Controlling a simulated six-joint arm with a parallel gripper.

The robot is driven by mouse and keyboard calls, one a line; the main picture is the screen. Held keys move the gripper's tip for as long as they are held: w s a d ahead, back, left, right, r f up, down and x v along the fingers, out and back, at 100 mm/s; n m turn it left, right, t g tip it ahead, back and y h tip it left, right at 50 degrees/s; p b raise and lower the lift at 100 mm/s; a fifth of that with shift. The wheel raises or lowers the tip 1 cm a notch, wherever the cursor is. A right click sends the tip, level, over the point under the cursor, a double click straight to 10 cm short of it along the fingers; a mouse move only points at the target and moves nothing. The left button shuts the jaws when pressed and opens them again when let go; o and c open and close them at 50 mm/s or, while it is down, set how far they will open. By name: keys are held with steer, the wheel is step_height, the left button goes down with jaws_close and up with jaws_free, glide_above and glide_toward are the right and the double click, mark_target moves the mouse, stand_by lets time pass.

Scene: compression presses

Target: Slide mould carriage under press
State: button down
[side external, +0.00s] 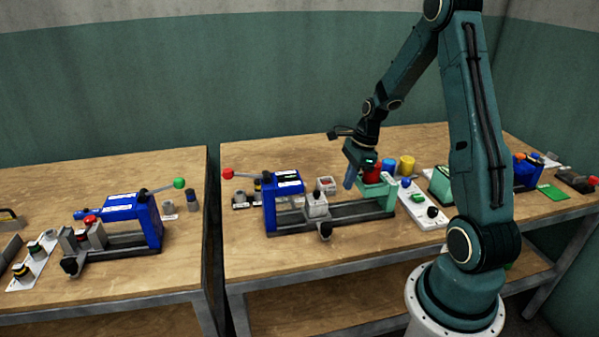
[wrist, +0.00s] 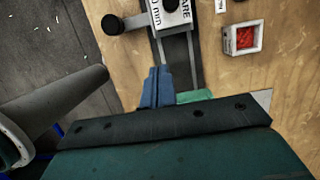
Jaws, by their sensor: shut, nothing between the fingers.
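The mould carriage (side external: 316,206) is a light grey block with a black side knob (side external: 325,231). It sits on a dark rail (side external: 345,217), just right of the blue press (side external: 284,196) in the side view. The press has a lever with a red ball (side external: 228,174). In the wrist view the carriage (wrist: 170,12) shows at the top with a printed label, partly cut off. My gripper (side external: 349,186) has blue fingers, closed together and empty. It hangs over the rail between the carriage and a green end block (side external: 378,196), apart from the carriage. The fingers (wrist: 159,70) also show in the wrist view.
A small grey box with red contents (side external: 326,185) stands behind the rail. Red, blue and yellow cylinders (side external: 406,165) stand behind the green block. A white control panel (side external: 420,205) lies to the right. Another blue press (side external: 130,210) stands on the left table.

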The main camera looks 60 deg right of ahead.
mark_target(307, 219)
steer(key=shift+f, duration=0.15)
steer(key=shift+x, duration=4.9)
steer(key=w+a, duration=0.6)
steer(key=shift+w+a, duration=0.1)
steer(key=shift+a, duration=0.05)
steer(key=shift+r, duration=0.2)
steer(key=shift+r, duration=0.6)
steer(key=v, duration=0.8)
steer(key=shift+s+d+r, duration=0.2)
steer(key=shift+s+d, duration=0.1)
steer(key=shift+d, duration=0.1)
